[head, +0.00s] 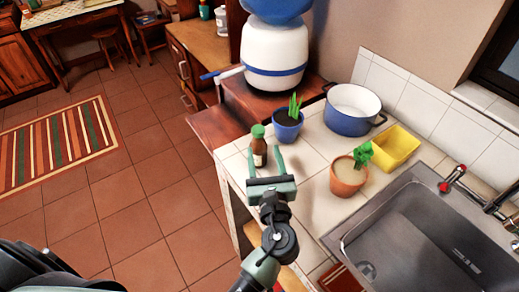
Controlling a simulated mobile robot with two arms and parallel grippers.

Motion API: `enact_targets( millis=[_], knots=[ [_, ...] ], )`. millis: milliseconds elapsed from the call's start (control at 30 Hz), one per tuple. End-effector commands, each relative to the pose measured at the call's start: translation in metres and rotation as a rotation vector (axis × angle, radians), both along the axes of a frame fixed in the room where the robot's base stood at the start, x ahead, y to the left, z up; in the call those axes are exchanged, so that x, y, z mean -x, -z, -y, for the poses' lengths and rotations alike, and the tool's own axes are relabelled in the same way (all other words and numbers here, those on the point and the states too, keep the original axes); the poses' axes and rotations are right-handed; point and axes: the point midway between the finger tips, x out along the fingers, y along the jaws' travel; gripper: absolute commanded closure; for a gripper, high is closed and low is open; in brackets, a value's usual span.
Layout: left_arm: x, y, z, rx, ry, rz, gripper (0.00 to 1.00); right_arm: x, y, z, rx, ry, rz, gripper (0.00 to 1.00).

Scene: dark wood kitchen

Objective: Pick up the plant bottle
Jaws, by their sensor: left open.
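A small brown bottle with a green cap (259,148) stands upright on the white tiled counter (308,150), near its left edge. I take it as the plant bottle. My left gripper (265,153) is open, with its two green fingers pointing at the bottle. In the picture the bottle shows between the fingers, closer to the left one. I cannot tell whether either finger touches it. The bottle's lower part is partly hidden by the gripper. My right gripper is not in view.
A blue pot with a plant (288,123) stands just behind the bottle. A terracotta pot with a plant (348,178), a yellow container (396,150) and a white-and-blue pot (350,105) stand to the right. A metal sink (415,225) is at the lower right.

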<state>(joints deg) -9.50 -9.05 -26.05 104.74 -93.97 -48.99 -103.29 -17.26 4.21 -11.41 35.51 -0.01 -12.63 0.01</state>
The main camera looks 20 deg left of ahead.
Motion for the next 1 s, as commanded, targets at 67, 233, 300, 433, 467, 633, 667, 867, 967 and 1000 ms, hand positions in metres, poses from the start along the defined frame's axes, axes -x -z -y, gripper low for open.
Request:
enact_targets(
  millis=[67,233,300,433,467,633,667,867,967,1000],
  knots=[
    [-0.009,0.000,-0.005,0.000,-0.003,0.003,0.49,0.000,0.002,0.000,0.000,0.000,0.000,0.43],
    [-0.026,0.000,-0.015,0.005,-0.003,0.002,0.49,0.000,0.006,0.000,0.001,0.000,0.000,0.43],
    [-0.035,-0.001,-0.020,0.005,-0.003,0.004,0.49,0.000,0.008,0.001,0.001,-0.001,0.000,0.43],
    [-0.052,-0.001,-0.029,0.006,-0.003,0.002,0.49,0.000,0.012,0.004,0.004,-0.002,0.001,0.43],
    [-0.055,-0.001,-0.030,0.005,-0.003,0.002,0.49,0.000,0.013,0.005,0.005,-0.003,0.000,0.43],
    [-0.063,-0.002,-0.034,0.008,-0.002,0.000,0.49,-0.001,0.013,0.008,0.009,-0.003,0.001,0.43],
    [-0.063,-0.002,-0.034,0.008,-0.002,0.000,0.49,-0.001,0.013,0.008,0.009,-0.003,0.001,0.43],
    [-0.062,-0.002,-0.034,0.007,-0.002,0.000,0.68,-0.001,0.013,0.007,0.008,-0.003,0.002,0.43],
    [-0.062,-0.002,-0.034,0.007,-0.002,0.000,0.96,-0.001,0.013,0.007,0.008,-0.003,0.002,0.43],
    [-0.062,-0.002,-0.034,0.007,-0.002,0.000,1.00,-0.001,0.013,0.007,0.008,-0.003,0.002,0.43]
  ],
)
